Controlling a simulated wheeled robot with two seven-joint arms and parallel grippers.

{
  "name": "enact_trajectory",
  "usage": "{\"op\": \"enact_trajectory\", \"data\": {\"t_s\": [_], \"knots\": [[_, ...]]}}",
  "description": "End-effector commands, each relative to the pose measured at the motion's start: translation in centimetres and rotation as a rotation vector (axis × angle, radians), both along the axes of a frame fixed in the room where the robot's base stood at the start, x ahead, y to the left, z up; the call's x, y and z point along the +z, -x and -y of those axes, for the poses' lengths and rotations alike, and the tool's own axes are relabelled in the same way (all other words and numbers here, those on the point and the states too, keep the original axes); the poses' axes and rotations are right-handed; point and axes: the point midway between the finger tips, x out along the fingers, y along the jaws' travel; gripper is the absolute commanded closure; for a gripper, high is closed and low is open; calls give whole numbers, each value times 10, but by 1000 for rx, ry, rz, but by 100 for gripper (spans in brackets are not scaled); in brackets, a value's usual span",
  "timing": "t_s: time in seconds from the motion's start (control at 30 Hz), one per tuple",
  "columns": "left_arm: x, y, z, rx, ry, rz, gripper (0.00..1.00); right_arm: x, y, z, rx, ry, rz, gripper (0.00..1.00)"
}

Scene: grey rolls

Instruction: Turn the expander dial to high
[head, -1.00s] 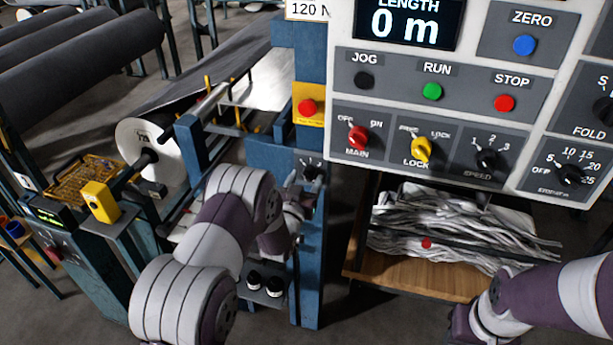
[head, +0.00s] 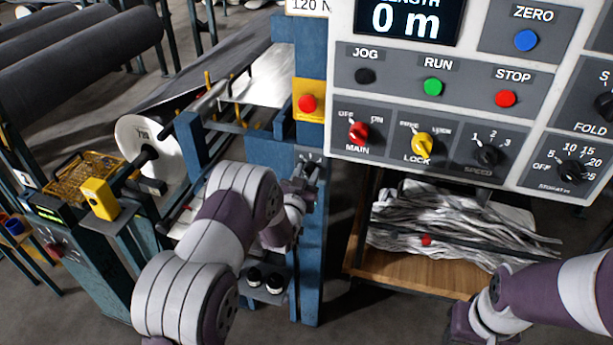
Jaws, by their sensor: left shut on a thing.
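A small dark dial with pale marks (head: 312,157) sits on the blue machine post, below the yellow plate. Its label is too small to read, so I cannot confirm its name or setting. My left gripper (head: 309,172) is at this dial and shut on its knob, mostly covering it. The pointer is hidden. My right arm comes in from the right edge, and its gripper is out of view.
The large control panel (head: 345,92), with red, yellow and black knobs, hangs right of the post. A red button on a yellow plate (head: 320,88) is above the dial. A wooden shelf of grey strips (head: 400,262) stands below the panel.

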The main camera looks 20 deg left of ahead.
Motion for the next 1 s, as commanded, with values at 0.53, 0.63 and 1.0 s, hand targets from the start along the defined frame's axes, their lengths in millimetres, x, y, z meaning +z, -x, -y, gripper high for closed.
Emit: {"op": "enact_trajectory", "data": {"t_s": [0.53,0.63,1.0], "knots": [[-5,0,-1,0,-455,15,95,-45,0,0,0,0,0,57],[-4,0,-1,0,-550,20,96,-53,0,0,0,0,0,57],[-5,0,-1,0,-900,31,96,-83,0,0,0,0,0,57]]}}
